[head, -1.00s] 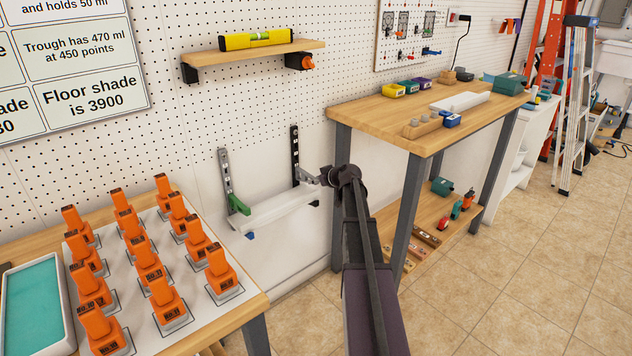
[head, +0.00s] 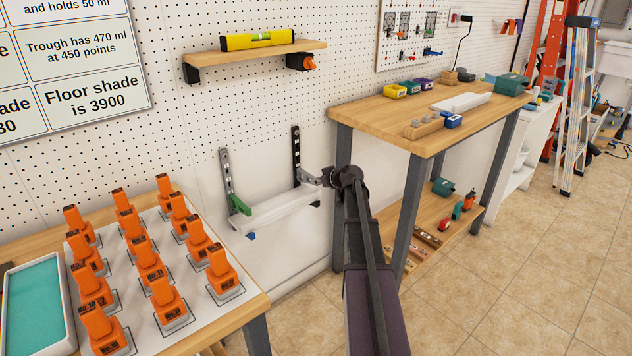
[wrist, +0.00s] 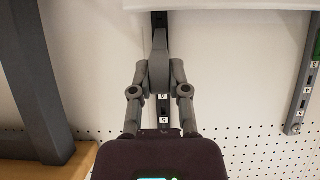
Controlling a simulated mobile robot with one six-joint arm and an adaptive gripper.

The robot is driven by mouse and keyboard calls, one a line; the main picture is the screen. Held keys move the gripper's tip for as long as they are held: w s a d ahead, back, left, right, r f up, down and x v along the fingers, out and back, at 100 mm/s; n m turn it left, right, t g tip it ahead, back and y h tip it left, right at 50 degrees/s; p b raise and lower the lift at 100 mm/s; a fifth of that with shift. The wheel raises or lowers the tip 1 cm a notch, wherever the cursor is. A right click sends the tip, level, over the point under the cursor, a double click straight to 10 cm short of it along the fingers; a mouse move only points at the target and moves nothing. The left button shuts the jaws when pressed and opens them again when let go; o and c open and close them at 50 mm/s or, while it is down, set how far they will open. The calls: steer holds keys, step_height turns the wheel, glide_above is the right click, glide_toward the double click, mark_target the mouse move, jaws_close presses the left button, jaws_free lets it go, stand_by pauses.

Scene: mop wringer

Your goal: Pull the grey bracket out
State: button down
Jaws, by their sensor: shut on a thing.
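The grey bracket (head: 308,177) sits at the black upright rail (head: 296,150) on the white wall, just above the right end of a white shelf board (head: 272,212). My gripper (head: 326,179) is at the bracket from the right. In the wrist view, both fingers of my gripper (wrist: 158,82) are closed on the sides of the grey bracket (wrist: 158,62), in front of the black rail (wrist: 161,112) with its numbered slots. The bracket's far end reaches the rail. I cannot tell whether it is still hooked in.
A grey rail (head: 227,178) with a green bracket (head: 239,205) stands left of the black rail. A wooden workbench (head: 430,115) is close on the right. A table with several orange bottles (head: 145,255) is at the left. A wall shelf (head: 255,53) holds a yellow level.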

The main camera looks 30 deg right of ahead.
steer(key=shift+s+d, duration=0.2)
steer(key=shift+s, duration=0.9)
steer(key=shift+s+d, duration=0.15)
steer(key=shift+s, duration=0.9)
